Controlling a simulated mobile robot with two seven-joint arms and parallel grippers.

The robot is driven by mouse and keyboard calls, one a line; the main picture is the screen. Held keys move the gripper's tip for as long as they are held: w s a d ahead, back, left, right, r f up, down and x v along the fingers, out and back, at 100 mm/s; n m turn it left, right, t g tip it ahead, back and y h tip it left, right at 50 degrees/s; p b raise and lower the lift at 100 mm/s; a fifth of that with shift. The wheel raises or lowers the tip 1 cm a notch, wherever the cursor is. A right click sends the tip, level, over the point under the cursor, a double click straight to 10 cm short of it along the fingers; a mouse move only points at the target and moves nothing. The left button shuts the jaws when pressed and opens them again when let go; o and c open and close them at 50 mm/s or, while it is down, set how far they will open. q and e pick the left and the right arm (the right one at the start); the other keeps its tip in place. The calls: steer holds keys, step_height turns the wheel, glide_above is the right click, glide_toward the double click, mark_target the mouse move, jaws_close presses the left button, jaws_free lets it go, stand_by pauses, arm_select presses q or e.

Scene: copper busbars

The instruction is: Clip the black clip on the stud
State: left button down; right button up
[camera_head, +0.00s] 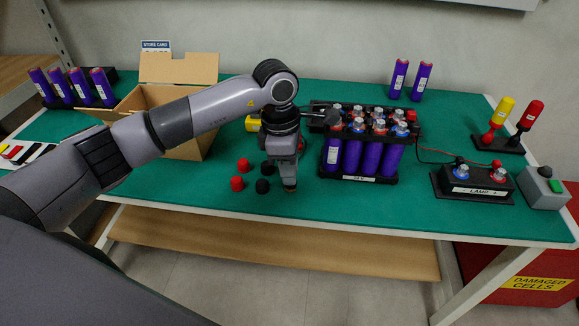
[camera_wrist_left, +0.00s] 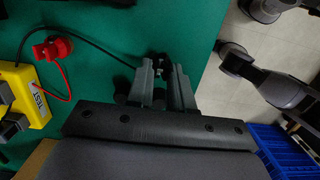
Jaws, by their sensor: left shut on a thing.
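My left gripper (camera_head: 290,187) points down near the front edge of the green table, left of the battery pack. In the left wrist view its fingers (camera_wrist_left: 166,82) are shut on the black clip (camera_wrist_left: 157,66), which hangs on a black lead. The clip is too small to make out in the head view. Studs with red and blue collars top the battery pack (camera_head: 363,180). The lamp block (camera_head: 480,190) has two more studs (camera_head: 461,172). The clip is apart from all these studs.
The yellow tester (camera_wrist_left: 25,95) has a red lead to a red clip (camera_wrist_left: 52,48). Loose red caps (camera_head: 237,183) and black caps (camera_head: 262,186) lie left of the gripper. A cardboard box (camera_head: 190,140) stands behind my arm. A switch box (camera_head: 541,188) sits far right.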

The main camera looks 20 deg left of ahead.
arm_select(q)
steer(key=shift+f, duration=0.2)
stand_by(0.3)
steer(key=c, duration=0.9)
jaws_free()
steer(key=shift+r, duration=0.1)
steer(key=shift+r+p, duration=1.75)
steer(key=shift+r, duration=1.25)
